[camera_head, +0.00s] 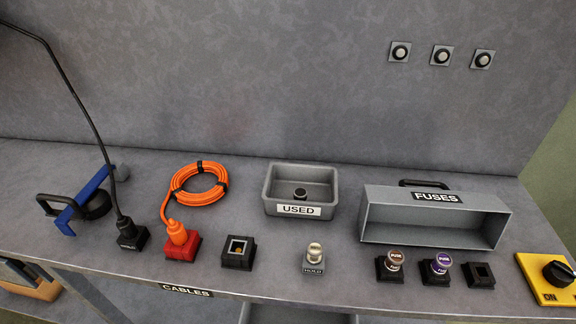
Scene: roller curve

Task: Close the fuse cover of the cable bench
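The fuse cover (385,215) is a grey box-like lid with a "FUSES" label and a black handle (424,183) at its back. It stands open at the right of the bench, with its hollow side facing me. In front of it, uncovered, are a brown-topped fuse (395,261) and a purple-topped fuse (441,263) in black sockets, and an empty black socket (480,274). Neither of my grippers is in view.
A yellow switch panel (533,282) with a black knob is right of the sockets. Left of the cover are the "USED" tray (270,193), a "HOLD" post (314,258), a black socket (238,252), an orange cable coil (187,196), a red socket (182,248) and a blue-barred tool (82,203).

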